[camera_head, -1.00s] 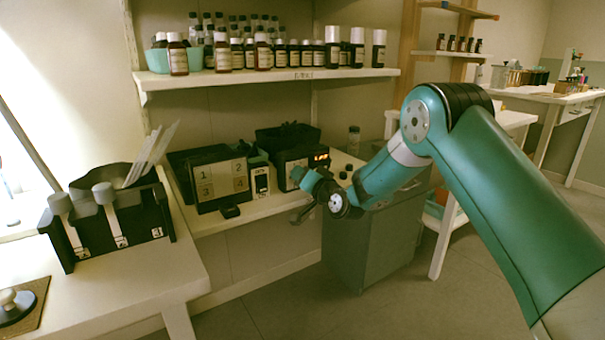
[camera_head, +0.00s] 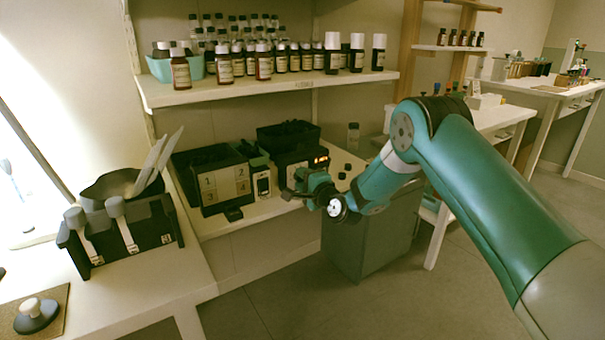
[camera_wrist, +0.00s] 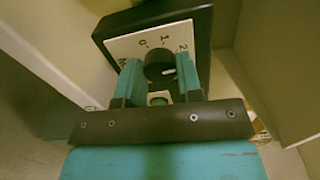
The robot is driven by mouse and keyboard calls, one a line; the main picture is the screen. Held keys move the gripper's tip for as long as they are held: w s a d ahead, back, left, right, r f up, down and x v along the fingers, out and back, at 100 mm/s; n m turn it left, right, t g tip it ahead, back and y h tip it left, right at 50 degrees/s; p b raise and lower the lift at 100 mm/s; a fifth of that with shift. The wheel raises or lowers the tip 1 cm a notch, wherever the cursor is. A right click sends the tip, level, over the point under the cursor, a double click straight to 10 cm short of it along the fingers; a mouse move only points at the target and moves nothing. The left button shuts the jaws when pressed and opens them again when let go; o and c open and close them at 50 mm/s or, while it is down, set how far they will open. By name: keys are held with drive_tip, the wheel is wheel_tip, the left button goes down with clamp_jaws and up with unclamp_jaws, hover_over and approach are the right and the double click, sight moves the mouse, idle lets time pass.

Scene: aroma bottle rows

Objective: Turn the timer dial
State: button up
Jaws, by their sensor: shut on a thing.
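The timer is a dark box (camera_head: 290,162) with a lit orange display (camera_head: 320,161), on the low white bench in the head view. In the wrist view its white face plate (camera_wrist: 128,44) carries the marks 0, 1 and 2 around a round black dial (camera_wrist: 157,62). My gripper (camera_wrist: 159,72) has its two teal fingers on either side of the dial, shut on it. In the head view my gripper (camera_head: 297,184) is at the front of the timer and hides the dial.
A shelf (camera_head: 270,86) with many bottles hangs above. A grey cabinet (camera_head: 365,240) stands below my arm. A dark holder with scoops (camera_head: 125,232) is at left.

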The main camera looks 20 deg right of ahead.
drive_tip(key=m+p, duration=0.4)
drive_tip(key=m, duration=0.3)
drive_tip(key=shift+r+p, duration=0.1)
drive_tip(key=shift+p, duration=0.25)
drive_tip(key=m+p, duration=0.2)
drive_tip(key=m, duration=0.2)
drive_tip(key=shift+d+m, duration=0.1)
drive_tip(key=shift+m, duration=0.2)
drive_tip(key=shift+m+p, duration=0.55)
drive_tip(key=shift+m, duration=0.95)
drive_tip(key=o, duration=0.9)
